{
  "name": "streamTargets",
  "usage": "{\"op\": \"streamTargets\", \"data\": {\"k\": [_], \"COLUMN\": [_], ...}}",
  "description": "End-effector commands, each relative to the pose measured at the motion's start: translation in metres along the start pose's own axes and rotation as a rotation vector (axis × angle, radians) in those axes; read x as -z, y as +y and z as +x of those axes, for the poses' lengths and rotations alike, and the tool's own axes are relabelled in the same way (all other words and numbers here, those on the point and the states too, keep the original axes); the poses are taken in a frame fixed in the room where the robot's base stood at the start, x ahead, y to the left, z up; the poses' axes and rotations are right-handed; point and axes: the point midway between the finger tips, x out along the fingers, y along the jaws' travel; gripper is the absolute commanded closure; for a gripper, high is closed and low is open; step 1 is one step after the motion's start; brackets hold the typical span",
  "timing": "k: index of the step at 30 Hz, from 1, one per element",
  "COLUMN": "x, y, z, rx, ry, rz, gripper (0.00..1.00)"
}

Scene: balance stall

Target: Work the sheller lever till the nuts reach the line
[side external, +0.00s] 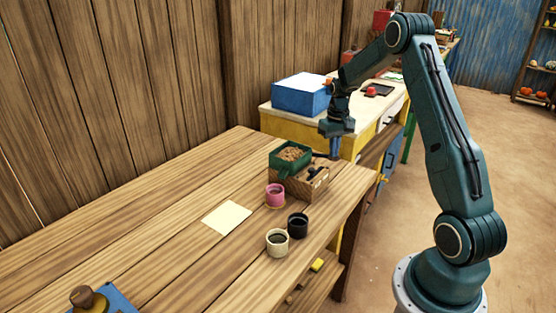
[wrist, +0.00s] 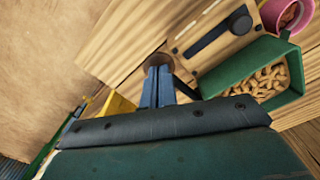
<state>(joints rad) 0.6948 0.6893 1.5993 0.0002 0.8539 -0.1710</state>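The sheller is a wooden box (side external: 312,186) with a green hopper (side external: 275,162) of tan nuts (side external: 292,153) on top, near the table's back right corner. In the wrist view the hopper (wrist: 235,70) and nuts (wrist: 262,84) are at right. A dark lever (wrist: 184,88) reaches from the sheller to a round brown knob (wrist: 158,60). My gripper (side external: 335,155) points down at the sheller's right side. In the wrist view its blue fingers (wrist: 158,75) are close together, tips over the knob; contact is unclear. A dark slot with a round end (wrist: 218,35) shows on the box; no line is readable.
A pink cup (side external: 275,198), a black cup (side external: 298,230) and a cream cup (side external: 277,246) stand in front of the sheller. A pale sheet (side external: 227,217) lies to their left. A yellow bench with a blue box (side external: 298,99) stands behind. The table's left half is mostly clear.

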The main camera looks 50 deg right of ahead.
Motion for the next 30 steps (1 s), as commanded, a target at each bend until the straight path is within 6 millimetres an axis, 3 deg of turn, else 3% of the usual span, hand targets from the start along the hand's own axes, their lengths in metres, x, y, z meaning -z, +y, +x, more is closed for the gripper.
{"op": "streamTargets", "data": {"k": [30], "x": [-0.005], "y": [0.003], "z": [0.036], "rx": [0.000], "ry": [-0.001], "rz": [0.000], "gripper": [1.00]}}
